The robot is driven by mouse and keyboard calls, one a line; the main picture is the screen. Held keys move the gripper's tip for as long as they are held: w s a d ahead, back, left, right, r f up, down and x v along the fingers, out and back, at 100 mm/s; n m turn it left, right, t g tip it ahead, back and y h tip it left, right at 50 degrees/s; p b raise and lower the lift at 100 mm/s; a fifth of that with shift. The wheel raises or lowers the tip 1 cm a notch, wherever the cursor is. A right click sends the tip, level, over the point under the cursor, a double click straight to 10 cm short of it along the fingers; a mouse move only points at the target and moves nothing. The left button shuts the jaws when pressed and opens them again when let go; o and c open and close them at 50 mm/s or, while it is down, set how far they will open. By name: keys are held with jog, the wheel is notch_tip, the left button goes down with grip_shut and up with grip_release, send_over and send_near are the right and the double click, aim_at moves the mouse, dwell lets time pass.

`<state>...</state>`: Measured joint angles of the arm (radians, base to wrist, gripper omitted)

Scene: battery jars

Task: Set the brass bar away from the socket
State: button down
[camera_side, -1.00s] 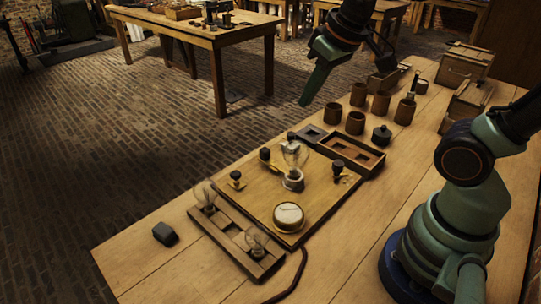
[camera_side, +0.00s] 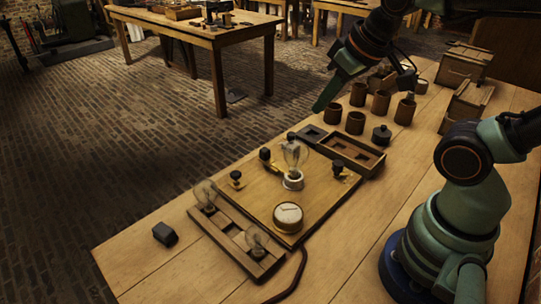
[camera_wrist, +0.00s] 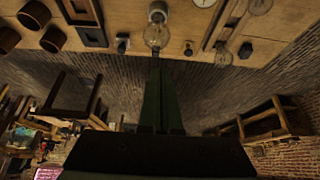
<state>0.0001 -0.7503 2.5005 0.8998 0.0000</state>
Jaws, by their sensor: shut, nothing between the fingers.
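A wooden board (camera_side: 258,203) on the bench carries a glass bulb (camera_side: 294,155) in a pale round socket (camera_side: 293,182), a round dial (camera_side: 288,215) and several dark knobs with small brass-coloured parts. One brass-coloured part (camera_side: 338,177) lies under the right knob; I cannot tell whether it is the brass bar. My gripper (camera_side: 318,109) is shut and empty, held in the air above and behind the board, clear of everything. In the wrist view my gripper's fingers (camera_wrist: 157,66) point toward the bulb (camera_wrist: 157,34) and the socket (camera_wrist: 158,10).
A rack with clear bulbs (camera_side: 232,238) lies left of the board, with a small black block (camera_side: 165,234) beside it. A compartmented wooden tray (camera_side: 351,153), several brown jars (camera_side: 355,122), a dark lidded pot (camera_side: 381,134) and crates (camera_side: 465,64) stand behind and right. The front bench is mostly clear.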

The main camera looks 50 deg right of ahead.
jog(key=c, duration=0.6)
grip_release()
jog(key=shift+w, duration=0.2)
jog(key=shift+c, duration=0.2)
jog(key=g, duration=0.6)
send_over(265, 149)
notch_tip(265, 149, down, 8)
notch_tip(265, 149, down, 12)
jog(key=shift+a+f, duration=0.1)
grip_shut()
